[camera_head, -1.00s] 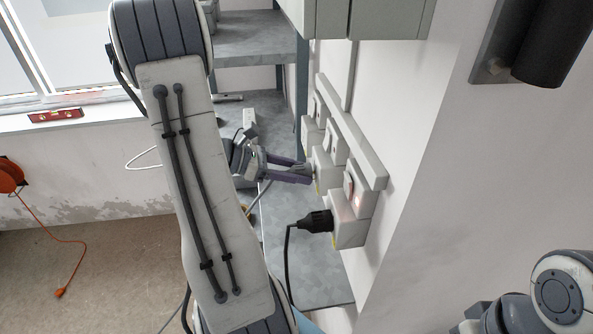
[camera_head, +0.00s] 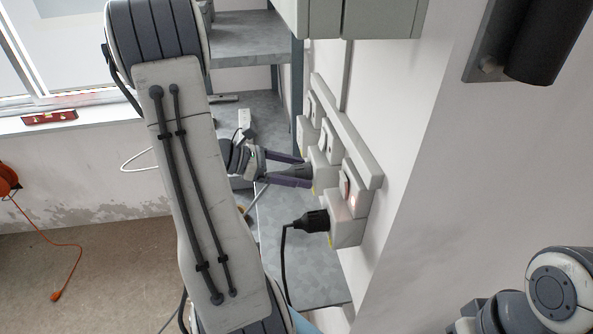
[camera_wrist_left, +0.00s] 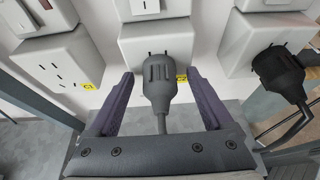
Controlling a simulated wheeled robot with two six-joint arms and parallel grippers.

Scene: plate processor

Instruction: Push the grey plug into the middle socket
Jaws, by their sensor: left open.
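The grey plug (camera_head: 294,171) sits at the face of the middle socket (camera_head: 323,169), its cord trailing back. In the left wrist view the plug (camera_wrist_left: 158,80) is upright against the middle socket box (camera_wrist_left: 157,43); its pins are hidden, so I cannot tell how deep they are. My left gripper (camera_head: 305,171) is open, with one finger on each side of the plug. In the wrist view both fingers of the gripper (camera_wrist_left: 160,74) stand apart from it, with gaps on either side. My right gripper is out of view.
A black plug (camera_head: 314,221) sits in the nearest socket (camera_head: 347,230), beside the middle one. The far socket (camera_wrist_left: 57,62) is empty. A grey worktop (camera_head: 290,270) lies below, and a wall cabinet (camera_head: 385,18) hangs above.

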